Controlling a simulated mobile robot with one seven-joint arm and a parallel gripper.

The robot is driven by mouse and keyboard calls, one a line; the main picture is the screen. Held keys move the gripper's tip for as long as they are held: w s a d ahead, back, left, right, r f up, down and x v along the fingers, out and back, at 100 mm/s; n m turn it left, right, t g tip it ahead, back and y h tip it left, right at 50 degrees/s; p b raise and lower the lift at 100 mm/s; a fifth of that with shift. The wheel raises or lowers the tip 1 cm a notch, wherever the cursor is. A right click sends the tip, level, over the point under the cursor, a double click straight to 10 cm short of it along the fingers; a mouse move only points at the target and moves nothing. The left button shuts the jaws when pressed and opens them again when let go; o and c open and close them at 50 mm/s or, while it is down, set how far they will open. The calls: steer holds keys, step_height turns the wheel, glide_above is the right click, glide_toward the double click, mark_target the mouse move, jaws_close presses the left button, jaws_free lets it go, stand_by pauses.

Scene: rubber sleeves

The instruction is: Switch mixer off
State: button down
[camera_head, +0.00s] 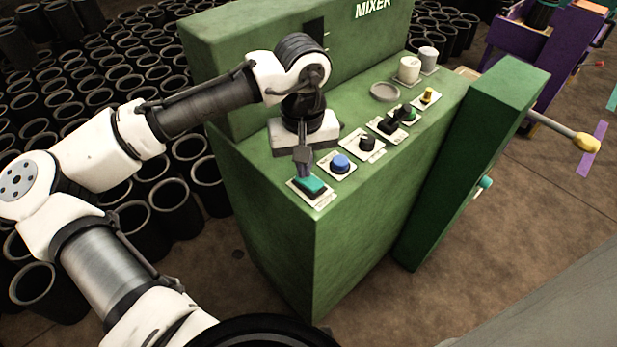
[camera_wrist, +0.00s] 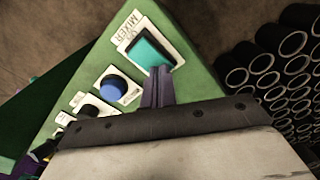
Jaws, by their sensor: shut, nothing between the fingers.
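The green mixer cabinet (camera_head: 270,190) stands in the middle of the head view, with a row of controls on its top. At the near corner is a teal rocker switch (camera_head: 309,186) on a white plate; in the wrist view the switch (camera_wrist: 147,54) has a plate lettered "MIXER". My gripper (camera_head: 303,172) is shut and empty, pointing down just behind the switch. In the wrist view my gripper's fingertips (camera_wrist: 157,72) are at the switch's lower edge; I cannot tell whether they touch it. Which way the switch is set is not clear.
Beside the switch are a blue button (camera_head: 340,163) and a black knob (camera_head: 367,144), then more knobs. The cabinet's open green door (camera_head: 480,160) stands at the right. Many black sleeves (camera_head: 90,80) fill the floor at the left and behind.

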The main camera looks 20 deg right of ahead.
step_height(320, 180, up, 7)
steer(key=p, duration=0.7)
stand_by(0.6)
